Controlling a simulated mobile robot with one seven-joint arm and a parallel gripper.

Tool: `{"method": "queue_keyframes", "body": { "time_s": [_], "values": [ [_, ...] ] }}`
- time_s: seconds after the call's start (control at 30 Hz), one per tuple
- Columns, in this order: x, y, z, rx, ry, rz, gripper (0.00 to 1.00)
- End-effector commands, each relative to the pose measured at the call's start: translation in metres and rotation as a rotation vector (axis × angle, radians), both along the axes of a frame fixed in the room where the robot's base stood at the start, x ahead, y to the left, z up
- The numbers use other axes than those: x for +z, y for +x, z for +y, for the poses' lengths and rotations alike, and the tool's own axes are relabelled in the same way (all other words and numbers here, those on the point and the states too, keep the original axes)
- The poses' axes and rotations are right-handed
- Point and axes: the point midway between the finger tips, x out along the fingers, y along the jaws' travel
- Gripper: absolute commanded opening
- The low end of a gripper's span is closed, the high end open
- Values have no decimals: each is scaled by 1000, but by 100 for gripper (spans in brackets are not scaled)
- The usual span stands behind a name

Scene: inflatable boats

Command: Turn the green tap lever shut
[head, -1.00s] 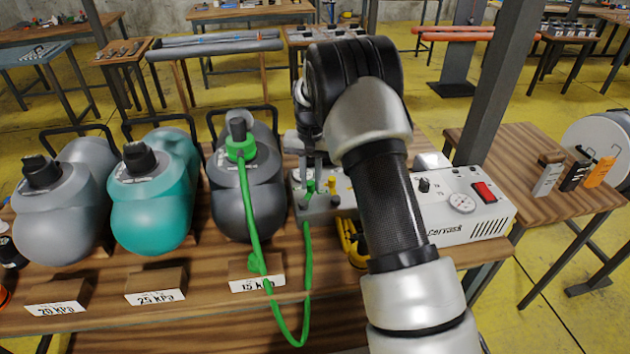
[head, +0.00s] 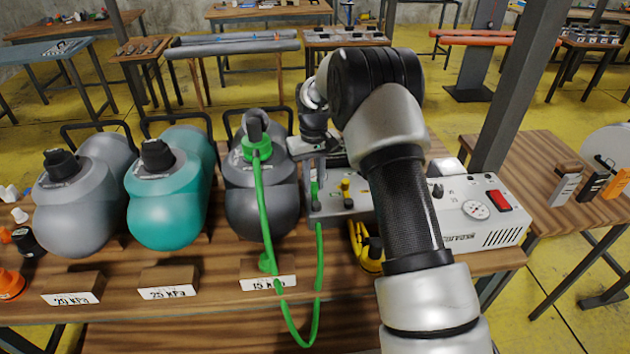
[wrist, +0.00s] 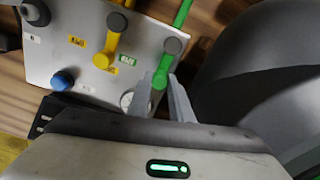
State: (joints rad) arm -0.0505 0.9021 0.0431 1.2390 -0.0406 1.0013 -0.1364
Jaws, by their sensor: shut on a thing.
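In the head view my gripper (head: 316,165) points down at the left end of the tap block (head: 335,205), where the green lever (head: 314,190) is mostly hidden by the fingers. A green hose (head: 320,260) runs from the block to the cap of the dark grey bottle-shaped bag (head: 260,205) labelled 15 kPa.
A yellow lever (wrist: 112,45) and a blue knob (wrist: 62,81) stand beside the green one on the block. Teal (head: 165,205) and light grey (head: 80,215) bags stand to the left. A white pump box (head: 480,215) stands at the right.

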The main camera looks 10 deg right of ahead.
Motion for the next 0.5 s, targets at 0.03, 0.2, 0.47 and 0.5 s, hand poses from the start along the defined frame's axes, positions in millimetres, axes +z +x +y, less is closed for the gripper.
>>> {"method": "queue_keyframes", "body": {
  "time_s": [0.03, 0.2, 0.47, 0.5],
  "values": [
    [1, 0, 1, 4, 0, -2, 0],
    [1, 0, 1, 7, 0, -2, 0],
    [1, 0, 1, 6, 1, -2, 32],
    [1, 0, 1, 6, 1, -2, 38]
  ]
}}
